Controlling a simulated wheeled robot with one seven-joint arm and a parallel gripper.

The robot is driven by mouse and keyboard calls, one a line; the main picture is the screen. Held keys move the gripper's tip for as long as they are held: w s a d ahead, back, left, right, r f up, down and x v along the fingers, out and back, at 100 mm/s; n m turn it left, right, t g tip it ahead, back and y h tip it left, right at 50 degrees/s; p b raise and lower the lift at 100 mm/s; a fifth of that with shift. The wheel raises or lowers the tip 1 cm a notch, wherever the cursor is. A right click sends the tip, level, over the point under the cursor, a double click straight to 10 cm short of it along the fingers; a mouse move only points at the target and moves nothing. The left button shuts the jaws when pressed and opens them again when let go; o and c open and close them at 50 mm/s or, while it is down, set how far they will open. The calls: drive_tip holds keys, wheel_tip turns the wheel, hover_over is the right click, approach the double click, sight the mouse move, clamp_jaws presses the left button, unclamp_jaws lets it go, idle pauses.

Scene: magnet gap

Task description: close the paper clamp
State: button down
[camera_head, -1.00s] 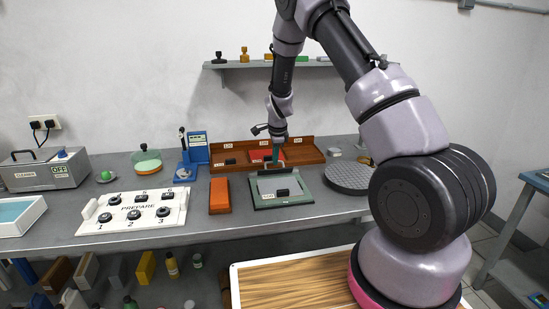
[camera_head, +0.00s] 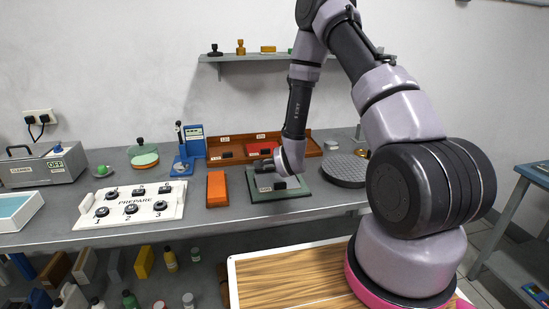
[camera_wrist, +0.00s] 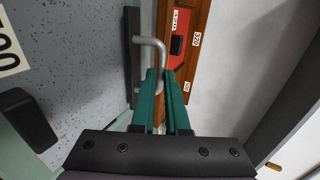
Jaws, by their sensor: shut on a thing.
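The paper clamp is a green board (camera_head: 302,197) on the bench, bearing a pale speckled sheet that shows in the wrist view (camera_wrist: 75,50). In the wrist view, a dark bar (camera_wrist: 132,35) runs along the sheet's edge and carries a grey metal handle (camera_wrist: 150,42). My gripper (camera_wrist: 161,75) has its teal fingers shut on this handle. In the head view, my gripper (camera_head: 265,165) lies low and sideways at the back of the board. My wrist hides much of the bar there, so I cannot tell its exact angle.
A black block (camera_head: 280,185) rests on the sheet. A brown tray (camera_head: 222,141) with a red area stands behind. An orange block (camera_head: 217,188) is at the left, and a round dark perforated plate (camera_head: 345,170) at the right. A white PREPARE panel (camera_head: 165,208) is farther left.

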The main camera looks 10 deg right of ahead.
drive_tip(key=shift+s+f+t, duration=0.25)
drive_tip(key=shift+f+t, duration=0.05)
drive_tip(key=shift+t, duration=0.3)
drive_tip(key=c, duration=0.9)
unclamp_jaws()
